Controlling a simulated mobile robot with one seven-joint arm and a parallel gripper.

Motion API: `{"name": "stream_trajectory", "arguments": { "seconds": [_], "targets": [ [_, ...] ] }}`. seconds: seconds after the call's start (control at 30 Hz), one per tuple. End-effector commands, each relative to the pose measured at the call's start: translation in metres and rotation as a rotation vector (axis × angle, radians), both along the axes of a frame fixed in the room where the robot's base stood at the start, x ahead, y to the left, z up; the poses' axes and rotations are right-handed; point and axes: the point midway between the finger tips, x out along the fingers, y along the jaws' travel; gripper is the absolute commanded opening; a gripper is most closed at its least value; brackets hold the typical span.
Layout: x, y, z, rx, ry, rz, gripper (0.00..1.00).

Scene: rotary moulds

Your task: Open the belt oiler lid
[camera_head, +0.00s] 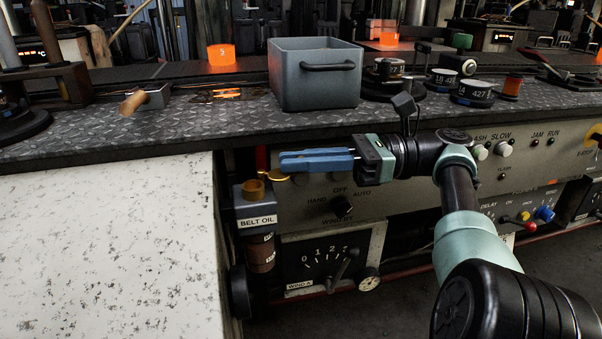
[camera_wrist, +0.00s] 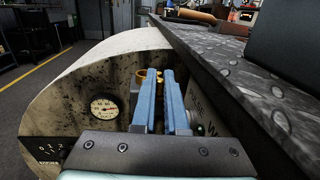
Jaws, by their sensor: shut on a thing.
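The belt oiler (camera_head: 253,192) is a grey block with a brass cup on top and a "BELT OIL" label, in the lower left of the head view. Its small brass lid (camera_head: 276,175) shows at the cup's right side, just under my fingertips. My gripper (camera_head: 281,161) comes in level from the right, with its long blue fingers close together and shut on the lid. The fingers hide part of the lid. In the wrist view the brass part (camera_wrist: 149,76) shows beyond the fingertips; cup and lid are hard to tell apart there.
The dark metal bench (camera_head: 190,120) runs just above and behind my gripper. A grey bin (camera_head: 312,88) and a wooden-handled tool (camera_head: 140,101) sit on it. A white speckled housing (camera_head: 105,250) stands left of the oiler. A dial panel (camera_head: 325,262) is below.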

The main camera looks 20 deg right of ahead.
Motion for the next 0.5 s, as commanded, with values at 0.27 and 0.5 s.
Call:
{"name": "stream_trajectory", "arguments": {
  "seconds": [0.27,0.5],
  "targets": [
    [-0.0006,0.0005,-0.0002,-0.001,0.003,0.004,0.0],
    [-0.0006,0.0002,-0.0004,-0.001,0.003,0.003,0.2]
  ]
}}
